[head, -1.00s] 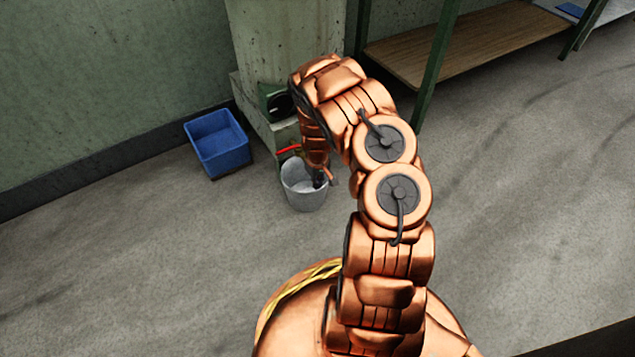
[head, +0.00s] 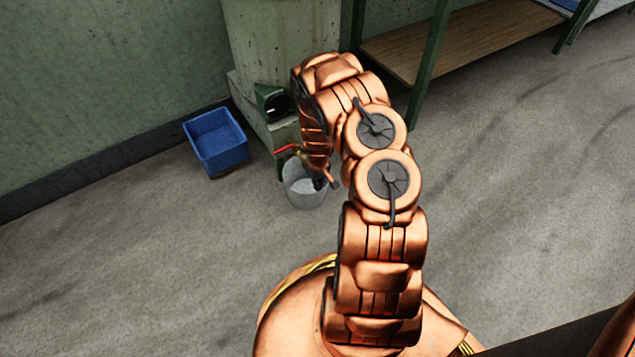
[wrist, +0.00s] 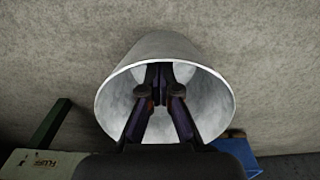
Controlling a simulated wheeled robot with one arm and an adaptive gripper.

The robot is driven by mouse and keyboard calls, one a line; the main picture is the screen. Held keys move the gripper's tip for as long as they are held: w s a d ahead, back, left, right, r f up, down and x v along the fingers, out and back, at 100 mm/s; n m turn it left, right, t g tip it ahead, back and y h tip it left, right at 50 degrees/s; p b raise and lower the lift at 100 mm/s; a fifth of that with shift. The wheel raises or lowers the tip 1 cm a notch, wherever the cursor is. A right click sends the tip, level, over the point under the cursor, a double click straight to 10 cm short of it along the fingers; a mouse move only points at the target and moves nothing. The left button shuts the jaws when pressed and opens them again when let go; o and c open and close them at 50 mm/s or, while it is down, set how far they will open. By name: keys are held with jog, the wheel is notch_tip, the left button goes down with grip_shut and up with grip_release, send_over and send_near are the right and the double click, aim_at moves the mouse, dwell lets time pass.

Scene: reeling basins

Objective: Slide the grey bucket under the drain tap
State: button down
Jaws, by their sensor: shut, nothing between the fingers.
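The grey bucket (head: 303,196) stands upright on the floor at the foot of the concrete pillar. In the wrist view the bucket (wrist: 165,45) shows its open mouth and pale inside. The drain tap (head: 287,148), with a red lever and a bit of brass, is by the bucket's back rim; my arm partly hides it, and I cannot tell whether its outlet is over the mouth. My gripper (head: 320,183) reaches down into the bucket's mouth. In the wrist view my gripper (wrist: 160,75) has its fingertips together, with nothing between them, close to the inner wall.
A blue crate (head: 216,140) sits on the floor left of the pillar (head: 285,45). A dark green box-like fitting (head: 270,102) is on the pillar's base. A green-legged table (head: 455,50) stands at the back right. Floor left of the bucket is clear.

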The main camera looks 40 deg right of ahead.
jog(key=shift+r, duration=0.15)
jog(key=s+a+r+p, duration=0.1)
jog(key=a+r+p, duration=0.2)
jog(key=r+p, duration=1)
jog(key=s+a+r+p, duration=0.1)
jog(key=a+r+p, duration=0.2)
jog(key=r, duration=2)
jog(key=s+a+r+p, duration=0.3)
jog(key=a+r+p, duration=0.1)
jog(key=r, duration=0.5)
jog(key=s+a+r+p, duration=0.2)
jog(key=a+r+p, duration=0.15)
jog(key=r, duration=0.65)
jog(key=s+a+r+p, duration=0.3)
jog(key=s+r+p, duration=0.2)
jog(key=s+r, duration=0.3)
jog(key=s+a+r+g+p, duration=0.1)
jog(key=s+a+r+p, duration=0.3)
jog(key=s+r, duration=0.4)
jog(key=s+a+r+p, duration=0.4)
jog(key=s+r+p, duration=0.3)
jog(key=r, duration=0.5)
jog(key=shift+s+a+r+g, duration=0.15)
jog(key=shift+s+r+g, duration=0.1)
jog(key=shift+s+g, duration=0.2)
